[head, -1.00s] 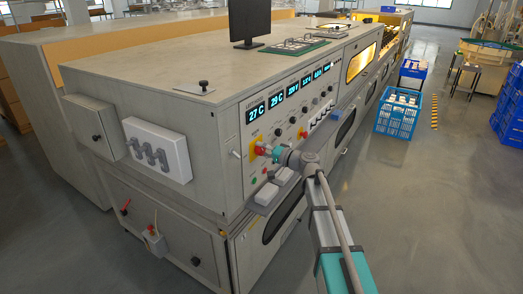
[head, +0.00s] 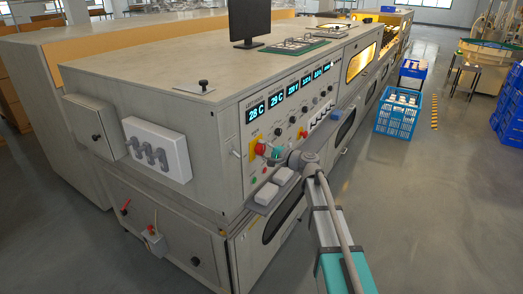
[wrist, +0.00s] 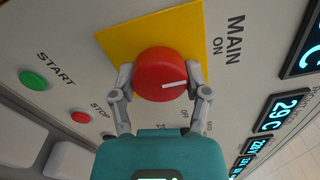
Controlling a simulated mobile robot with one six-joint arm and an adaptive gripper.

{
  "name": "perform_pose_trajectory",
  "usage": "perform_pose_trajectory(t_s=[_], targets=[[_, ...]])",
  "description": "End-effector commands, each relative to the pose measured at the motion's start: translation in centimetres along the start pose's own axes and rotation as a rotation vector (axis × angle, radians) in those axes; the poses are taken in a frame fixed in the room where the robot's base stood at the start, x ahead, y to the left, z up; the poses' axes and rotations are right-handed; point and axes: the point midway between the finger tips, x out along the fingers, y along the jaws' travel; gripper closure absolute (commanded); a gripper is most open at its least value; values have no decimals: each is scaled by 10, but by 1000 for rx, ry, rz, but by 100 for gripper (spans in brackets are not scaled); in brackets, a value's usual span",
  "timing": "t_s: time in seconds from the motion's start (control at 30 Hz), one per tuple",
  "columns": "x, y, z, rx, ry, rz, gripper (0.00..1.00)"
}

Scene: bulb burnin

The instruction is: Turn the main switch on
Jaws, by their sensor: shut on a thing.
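The main switch is a round red knob (wrist: 160,75) with a white pointer mark, on a yellow plate (wrist: 120,38). In the head view the red knob (head: 260,149) shows on the left part of the front panel. My gripper (wrist: 160,80) is shut on the knob, one finger on each side of it. In the head view my gripper (head: 271,151) reaches the panel from the right.
A green START button (wrist: 33,79) and a red STOP button (wrist: 80,117) sit beside the switch. Lit displays (head: 255,112) line the panel top. Pale boxes (head: 266,194) stand on a ledge below.

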Motion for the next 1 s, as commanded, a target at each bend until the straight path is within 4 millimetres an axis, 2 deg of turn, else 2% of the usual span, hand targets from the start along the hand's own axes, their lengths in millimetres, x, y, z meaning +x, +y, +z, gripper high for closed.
perform_pose_trajectory(t_s=[0.27, 0.3, 0.47, 0.5, 1.0], targets=[[2, -2, -1, 5, 1, -4, 86], [2, -2, -1, 5, 1, -4, 37], [1, -1, -1, 3, 1, -3, 7], [1, -1, -1, 3, 1, -3, 5], [-3, 0, 0, 1, 1, -1, 5]])
